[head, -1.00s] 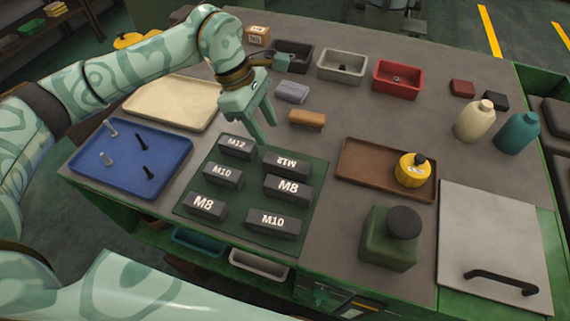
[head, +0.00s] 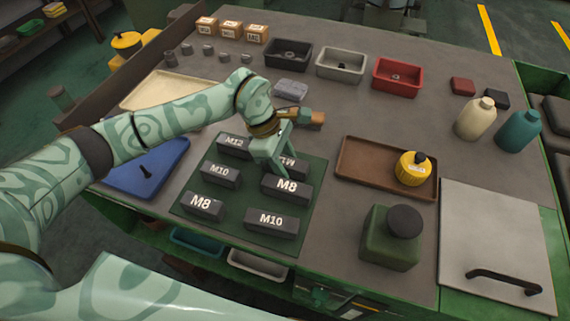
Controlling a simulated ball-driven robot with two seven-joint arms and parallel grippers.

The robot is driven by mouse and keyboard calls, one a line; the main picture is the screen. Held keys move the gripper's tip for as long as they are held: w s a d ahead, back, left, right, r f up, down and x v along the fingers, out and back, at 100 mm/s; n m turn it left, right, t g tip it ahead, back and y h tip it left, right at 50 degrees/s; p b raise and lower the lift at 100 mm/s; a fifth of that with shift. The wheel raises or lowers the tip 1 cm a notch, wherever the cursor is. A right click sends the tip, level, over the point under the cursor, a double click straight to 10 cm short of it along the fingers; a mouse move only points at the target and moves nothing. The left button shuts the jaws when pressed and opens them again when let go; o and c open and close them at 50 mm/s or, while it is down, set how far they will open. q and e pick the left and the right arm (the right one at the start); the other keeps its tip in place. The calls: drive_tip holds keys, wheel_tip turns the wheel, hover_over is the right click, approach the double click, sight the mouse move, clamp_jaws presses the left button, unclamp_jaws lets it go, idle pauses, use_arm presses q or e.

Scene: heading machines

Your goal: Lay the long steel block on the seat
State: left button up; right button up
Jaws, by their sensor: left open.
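Several dark steel blocks with white size labels lie in two columns on a green mat (head: 240,203). The right column holds a front M10 block (head: 272,223), a middle M8 block (head: 287,188) and a back block (head: 295,164) with an upside-down label. These look longer than the left column's M12 block (head: 233,147), M10 block (head: 220,176) and M8 block (head: 203,206). I cannot tell a seat for certain. My left gripper (head: 280,163) is open, fingers down, over the back right block and partly hiding it; contact is unclear. My right gripper is not in view.
A brown tray (head: 362,178) with a yellow bottle (head: 412,168) stands right of the mat. A green canister (head: 390,240) and a grey lid with a handle (head: 492,235) are at the front right. A blue tray (head: 160,178) is left, partly behind my arm.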

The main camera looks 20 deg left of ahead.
use_arm(q)
drive_tip(key=shift+f, duration=0.2)
idle(0.4)
clamp_jaws()
drive_tip(key=shift+r, duration=0.1)
